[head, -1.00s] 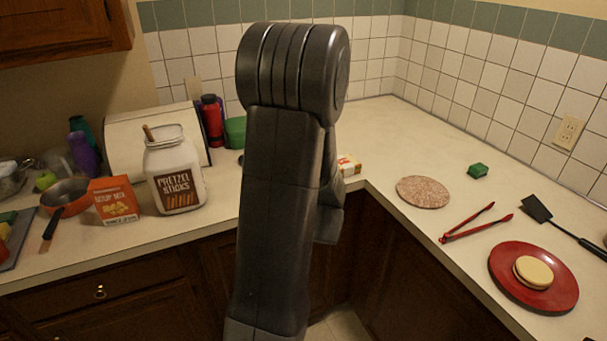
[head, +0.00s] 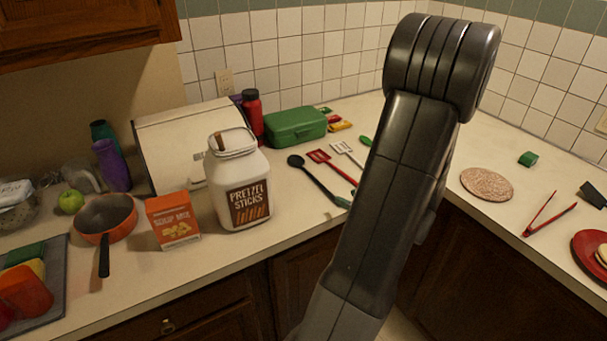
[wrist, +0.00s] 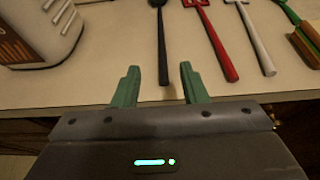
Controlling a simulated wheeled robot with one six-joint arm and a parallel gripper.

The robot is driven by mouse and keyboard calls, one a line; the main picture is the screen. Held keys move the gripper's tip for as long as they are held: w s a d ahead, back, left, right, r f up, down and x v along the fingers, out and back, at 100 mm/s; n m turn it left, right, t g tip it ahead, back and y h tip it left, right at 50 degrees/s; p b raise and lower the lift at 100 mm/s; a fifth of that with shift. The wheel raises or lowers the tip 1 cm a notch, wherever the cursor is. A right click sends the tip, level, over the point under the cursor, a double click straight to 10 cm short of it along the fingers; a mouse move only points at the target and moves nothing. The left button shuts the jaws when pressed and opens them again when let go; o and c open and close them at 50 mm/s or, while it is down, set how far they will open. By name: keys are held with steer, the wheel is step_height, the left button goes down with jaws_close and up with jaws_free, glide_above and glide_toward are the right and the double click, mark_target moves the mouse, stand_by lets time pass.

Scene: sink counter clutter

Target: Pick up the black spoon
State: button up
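The black spoon (head: 317,180) lies on the counter in the head view, its round bowl toward the back and its handle slanting toward the front edge. It also shows in the wrist view (wrist: 162,45), its handle pointing toward my gripper (wrist: 158,72). My gripper is open, with nothing held. Its green fingers stand on either side of the handle's end in the picture; I cannot tell how far above the counter they are. In the head view my arm hides most of the gripper; only a green fingertip shows near the handle's end.
A red slotted turner (head: 332,167) and a white one (head: 347,151) lie just right of the spoon. A pretzel sticks jar (head: 240,185) stands to its left. A green box (head: 295,127) is behind. The counter's front edge is close to the gripper.

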mark_target(327, 189)
steer(key=x, duration=0.4)
steer(key=shift+w+f, duration=0.1)
steer(key=shift+p+x, duration=1.05)
steer(key=shift+x, duration=1.95)
steer(key=shift+d+f, duration=0.1)
steer(key=shift+f, duration=0.05)
steer(key=shift+c, duration=0.2)
jaws_close()
